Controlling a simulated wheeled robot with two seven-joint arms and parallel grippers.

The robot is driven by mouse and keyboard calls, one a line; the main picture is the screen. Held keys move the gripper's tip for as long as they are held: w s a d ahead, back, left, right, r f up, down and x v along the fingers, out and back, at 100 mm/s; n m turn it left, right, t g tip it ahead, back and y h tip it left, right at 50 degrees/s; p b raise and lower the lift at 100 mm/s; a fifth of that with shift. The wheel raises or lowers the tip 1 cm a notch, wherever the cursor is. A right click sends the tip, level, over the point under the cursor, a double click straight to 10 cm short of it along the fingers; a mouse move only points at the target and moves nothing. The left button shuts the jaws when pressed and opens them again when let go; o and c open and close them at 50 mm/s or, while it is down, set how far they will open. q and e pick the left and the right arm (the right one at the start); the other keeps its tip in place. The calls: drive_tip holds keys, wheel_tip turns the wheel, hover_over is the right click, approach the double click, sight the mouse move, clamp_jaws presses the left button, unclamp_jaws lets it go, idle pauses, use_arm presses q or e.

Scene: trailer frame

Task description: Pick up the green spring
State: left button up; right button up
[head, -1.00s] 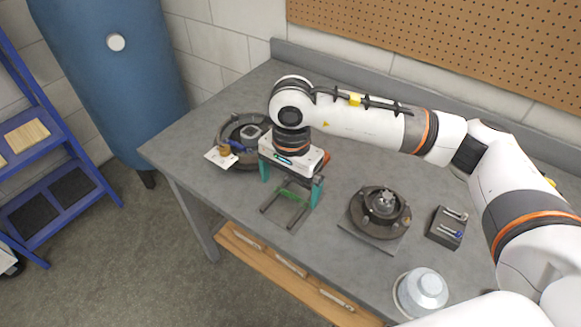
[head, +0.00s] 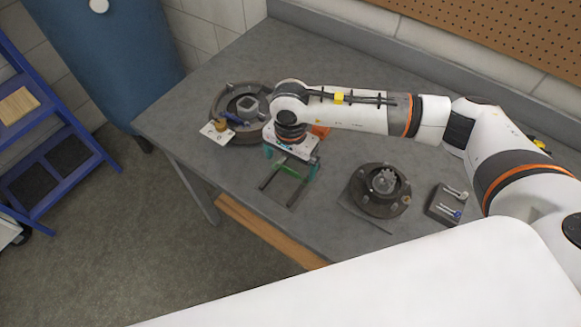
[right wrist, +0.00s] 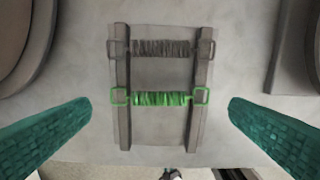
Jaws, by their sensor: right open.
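The green spring (right wrist: 160,98) lies across two dark parallel rails of a small rack (right wrist: 122,128), its end loops over the rails. A dark grey spring (right wrist: 162,48) lies parallel to it, further up in the right wrist view. My right gripper (right wrist: 157,110) is open and empty, with a teal finger well out to each side of the green spring and neither touching it. In the head view my right gripper (head: 290,165) is above the rack and hides most of the spring. My left gripper is not in view.
A round dark hub part (head: 380,192) stands right of the rack, with a small block holding pins (head: 447,204) beyond it. A larger drum part (head: 226,100) and a white tag plate (head: 216,134) lie to the left.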

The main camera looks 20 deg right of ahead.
sight(290, 170)
wheel_tip(290, 170, down, 2)
drive_tip(key=shift+f, duration=0.35)
drive_tip(key=c, duration=0.6)
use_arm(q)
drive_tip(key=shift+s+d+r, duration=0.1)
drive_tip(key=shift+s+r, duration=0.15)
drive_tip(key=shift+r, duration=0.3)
use_arm(e)
drive_tip(key=shift+w+r, duration=0.1)
use_arm(q)
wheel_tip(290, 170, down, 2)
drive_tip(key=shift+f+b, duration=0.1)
drive_tip(key=shift+b, duration=0.85)
use_arm(e)
wheel_tip(290, 170, up, 13)
